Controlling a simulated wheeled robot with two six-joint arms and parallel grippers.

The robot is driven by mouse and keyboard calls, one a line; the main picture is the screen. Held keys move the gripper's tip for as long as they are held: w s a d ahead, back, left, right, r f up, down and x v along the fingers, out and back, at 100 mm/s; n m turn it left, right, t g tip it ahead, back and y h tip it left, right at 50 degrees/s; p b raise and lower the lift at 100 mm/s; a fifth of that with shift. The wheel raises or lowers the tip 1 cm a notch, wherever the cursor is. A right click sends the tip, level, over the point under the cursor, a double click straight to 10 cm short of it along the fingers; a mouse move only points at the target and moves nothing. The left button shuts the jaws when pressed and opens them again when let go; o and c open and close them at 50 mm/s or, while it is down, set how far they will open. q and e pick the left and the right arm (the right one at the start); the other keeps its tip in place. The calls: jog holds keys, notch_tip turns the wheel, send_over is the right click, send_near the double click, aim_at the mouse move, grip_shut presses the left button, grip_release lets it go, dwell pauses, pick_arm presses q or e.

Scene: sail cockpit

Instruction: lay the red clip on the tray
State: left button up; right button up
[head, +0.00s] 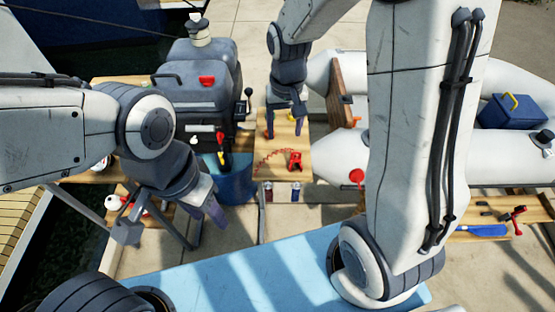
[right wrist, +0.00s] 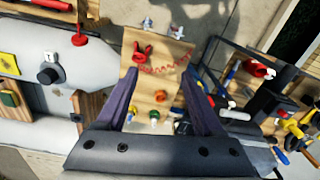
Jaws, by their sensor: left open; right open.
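A red clip (head: 295,160) with a thin coiled red cord lies on a light wooden board (head: 266,172). In the right wrist view the red clip (right wrist: 143,53) is near the far end of the board, with its cord to the right. My right gripper (head: 285,124) is open and empty above the board, on the far side of the clip in the head view. Its fingers (right wrist: 163,100) are apart, with the board between and beyond them. My left gripper (head: 212,210) is open and empty, left of the board. I cannot make out which thing is the tray.
An inflatable boat (head: 330,158) lies right of the board, carrying a blue box (head: 510,110). A light blue surface (head: 250,270) in front is clear. Tools lie at far right.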

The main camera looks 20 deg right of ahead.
jog(key=s+a+r+n, duration=0.3)
jog(key=s+a+n, duration=0.1)
jog(key=s, duration=0.6)
jog(key=s+a+r+n, duration=0.3)
jog(key=s+a, duration=0.3)
jog(key=s, duration=0.4)
jog(key=shift+r+n+y, duration=0.2)
jog(key=shift+n+y, duration=0.2)
jog(key=shift+n, duration=0.5)
